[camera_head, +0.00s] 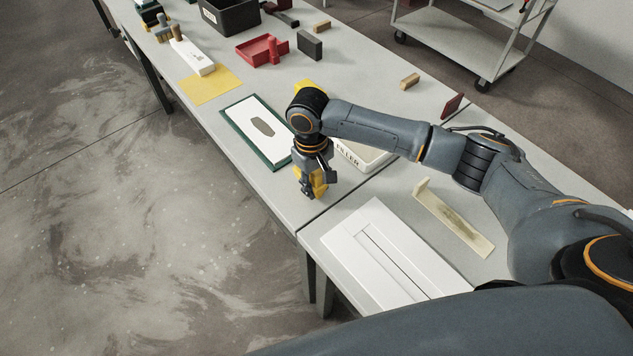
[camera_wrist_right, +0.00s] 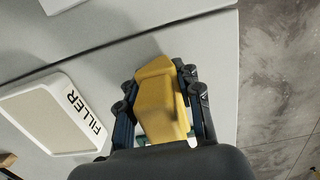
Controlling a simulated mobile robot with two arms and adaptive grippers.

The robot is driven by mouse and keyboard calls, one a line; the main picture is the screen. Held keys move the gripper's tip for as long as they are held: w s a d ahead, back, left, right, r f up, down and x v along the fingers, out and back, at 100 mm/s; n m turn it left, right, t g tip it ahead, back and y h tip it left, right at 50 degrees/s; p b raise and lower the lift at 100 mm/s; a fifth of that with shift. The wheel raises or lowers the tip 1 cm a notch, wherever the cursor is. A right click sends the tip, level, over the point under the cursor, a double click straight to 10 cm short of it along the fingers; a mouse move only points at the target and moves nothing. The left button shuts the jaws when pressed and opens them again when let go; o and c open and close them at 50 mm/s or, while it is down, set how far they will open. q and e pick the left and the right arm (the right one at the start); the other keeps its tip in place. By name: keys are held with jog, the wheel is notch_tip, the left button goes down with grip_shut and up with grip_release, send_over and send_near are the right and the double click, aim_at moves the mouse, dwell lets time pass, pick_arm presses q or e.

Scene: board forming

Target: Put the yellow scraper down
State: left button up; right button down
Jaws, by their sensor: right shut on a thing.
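The yellow scraper (camera_wrist_right: 158,100) is held between the fingers of my right gripper (camera_head: 310,188), which is shut on it. In the head view, a yellow part of the scraper (camera_head: 319,183) shows beside the fingers, low over the table near its left edge. In the right wrist view, the fingers of my right gripper (camera_wrist_right: 163,98) lie on both sides of the yellow block. I cannot tell whether the scraper touches the table. My left gripper is not in view.
A white tray marked FILLER (camera_head: 362,156) stands next to the gripper, partly hidden by my arm. A green-edged board with a white sheet (camera_head: 244,118) lies beyond. A white panel (camera_head: 345,243) lies nearer, across the table seam. The grey table (camera_head: 223,140) has bare room around the gripper.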

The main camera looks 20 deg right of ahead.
jog(key=shift+f, duration=0.15)
jog(key=shift+f, duration=0.4)
jog(key=c, duration=0.9)
grip_release()
jog(key=shift+r, duration=0.1)
jog(key=shift+r, duration=0.4)
jog(key=r, duration=0.4)
jog(key=r+b, duration=0.1)
jog(key=r, duration=0.3)
jog(key=w+r+b, duration=0.1)
jog(key=r, duration=0.3)
jog(key=shift+a+r, duration=0.1)
jog(key=shift+a, duration=0.15)
